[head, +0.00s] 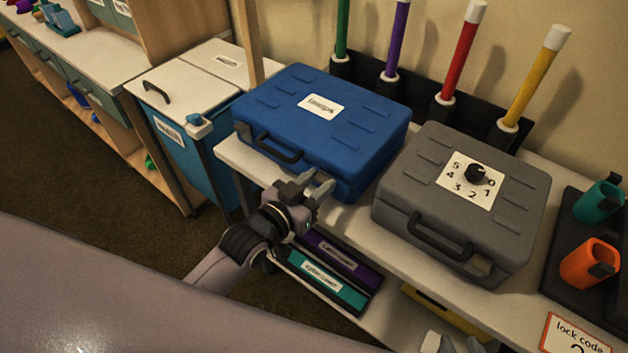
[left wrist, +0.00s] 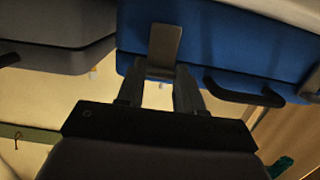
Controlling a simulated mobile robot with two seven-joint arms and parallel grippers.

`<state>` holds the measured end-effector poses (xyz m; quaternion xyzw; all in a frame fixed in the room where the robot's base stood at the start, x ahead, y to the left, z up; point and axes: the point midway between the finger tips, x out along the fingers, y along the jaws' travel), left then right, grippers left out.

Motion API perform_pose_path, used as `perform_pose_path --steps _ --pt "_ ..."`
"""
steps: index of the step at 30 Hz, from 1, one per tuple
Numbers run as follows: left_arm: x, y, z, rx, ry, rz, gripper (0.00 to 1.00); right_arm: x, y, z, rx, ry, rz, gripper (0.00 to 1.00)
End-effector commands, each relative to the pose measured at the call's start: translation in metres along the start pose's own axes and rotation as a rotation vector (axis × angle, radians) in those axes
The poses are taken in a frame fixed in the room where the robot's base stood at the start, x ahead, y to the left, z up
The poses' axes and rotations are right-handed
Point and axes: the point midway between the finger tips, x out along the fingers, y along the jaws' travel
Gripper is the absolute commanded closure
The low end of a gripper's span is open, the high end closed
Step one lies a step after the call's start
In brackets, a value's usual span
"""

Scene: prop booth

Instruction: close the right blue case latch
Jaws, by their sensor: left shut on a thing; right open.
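The closed blue case (head: 290,112) lies on the white shelf, its dark handle (head: 278,150) on the front. My left gripper (head: 312,187) is at the case's front, right of the handle, and hides the right latch in the head view. In the left wrist view, the grey latch plate (left wrist: 164,45) lies against the blue case (left wrist: 225,40) and its end reaches between my left gripper's fingers (left wrist: 160,85), which are shut on it. I cannot tell whether the latch is fastened.
A grey case (head: 400,185) with a numbered dial stands close right of the blue case. Coloured tubes stand in a black rack (head: 420,100) behind. Purple and teal boxes (head: 320,282) lie below the shelf. A blue-fronted cooler (head: 175,150) stands at left.

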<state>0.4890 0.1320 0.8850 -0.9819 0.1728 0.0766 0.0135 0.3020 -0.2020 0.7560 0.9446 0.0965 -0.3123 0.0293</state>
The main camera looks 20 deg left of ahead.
Motion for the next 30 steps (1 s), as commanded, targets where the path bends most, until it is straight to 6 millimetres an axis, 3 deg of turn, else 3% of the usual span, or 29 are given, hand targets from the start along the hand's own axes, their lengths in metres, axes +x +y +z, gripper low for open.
perform_pose_path --steps 12,28,29,30 --pt "0.0064 0.0 -0.0053 0.001 -0.142 0.0 0.94 -0.0002 0.0004 0.0 -0.005 -0.001 -0.002 0.57" --pt "0.0071 0.0 -0.0055 0.0 -0.16 0.0 0.94 -0.0002 0.0005 -0.0004 -0.006 0.0 -0.002 0.57" --pt "0.0071 0.0 -0.0055 0.0 -0.159 0.0 0.54 -0.0002 0.0005 -0.0004 -0.006 0.0 -0.002 0.57" --pt "0.0072 0.0 -0.0056 0.0 -0.159 0.0 0.41 -0.0002 0.0005 -0.0005 -0.006 0.0 -0.002 0.57"
